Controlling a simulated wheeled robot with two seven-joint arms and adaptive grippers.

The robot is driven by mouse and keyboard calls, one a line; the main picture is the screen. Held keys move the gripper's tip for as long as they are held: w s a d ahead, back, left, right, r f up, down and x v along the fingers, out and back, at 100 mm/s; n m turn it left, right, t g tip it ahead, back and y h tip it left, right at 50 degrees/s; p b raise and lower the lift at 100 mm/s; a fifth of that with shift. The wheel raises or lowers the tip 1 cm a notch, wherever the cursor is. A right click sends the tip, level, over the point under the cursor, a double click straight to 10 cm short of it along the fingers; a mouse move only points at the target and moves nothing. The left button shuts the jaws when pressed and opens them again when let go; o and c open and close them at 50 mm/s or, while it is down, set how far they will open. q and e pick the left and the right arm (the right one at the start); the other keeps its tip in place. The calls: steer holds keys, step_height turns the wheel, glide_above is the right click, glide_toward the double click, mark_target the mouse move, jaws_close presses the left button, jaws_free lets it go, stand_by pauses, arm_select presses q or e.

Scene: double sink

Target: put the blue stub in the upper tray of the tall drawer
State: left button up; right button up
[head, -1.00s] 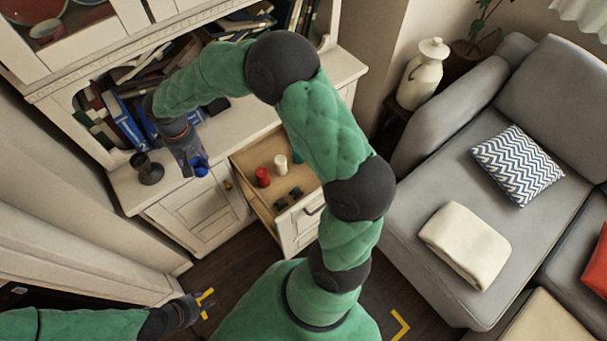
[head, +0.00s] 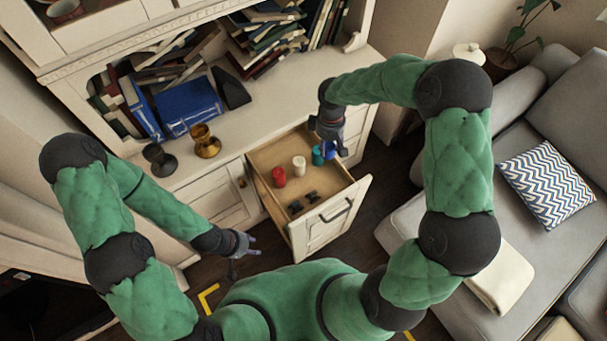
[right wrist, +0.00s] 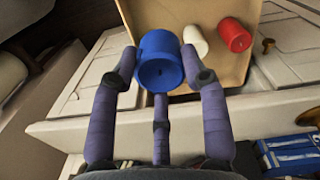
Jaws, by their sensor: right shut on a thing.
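The blue stub (head: 331,149) is a short cylinder held in the fingers of my right gripper (head: 328,140), above the back right part of the open drawer. In the right wrist view the blue stub (right wrist: 160,62) sits between the fingers, with the drawer behind it. The tall drawer (head: 325,222) is pulled out, and its wooden upper tray (head: 262,160) is visible from above. What lies below the tray is hidden. My left gripper (head: 246,245) is low in front of the cabinet, left of the drawer, empty, with its fingers apart.
A brass goblet (head: 206,142), a dark goblet (head: 158,160) and blue books (head: 188,105) stand on the cabinet top.

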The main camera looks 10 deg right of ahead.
steer(key=d+f+n+b, duration=0.1)
steer(key=f+n+b, duration=0.1)
steer(key=f, duration=0.4)
steer(key=s+f+n+b, duration=0.1)
steer(key=f+n+b, duration=0.1)
steer(key=f, duration=0.5)
steer(key=s+d+f+n+b, duration=0.1)
steer(key=f+n+b, duration=0.1)
steer(key=f+n, duration=0.2)
steer(key=shift+s+d+f, duration=0.1)
steer(key=shift+d+f, duration=0.1)
steer(key=shift+f, duration=0.55)
steer(key=shift+s+d+f, duration=0.1)
steer(key=shift+d+f, duration=0.05)
steer(key=shift+f, duration=0.6)
steer(key=shift+f+b, duration=0.2)
steer(key=shift+b, duration=0.1)
steer(key=o, duration=1.2)
steer(key=shift+c, duration=0.2)
steer(key=shift+r+p, duration=0.4)
steer(key=shift+r, duration=0.15)
step_height(320, 180, up, 11)
steer(key=p, duration=0.4)
steer(key=shift+r, duration=0.2)
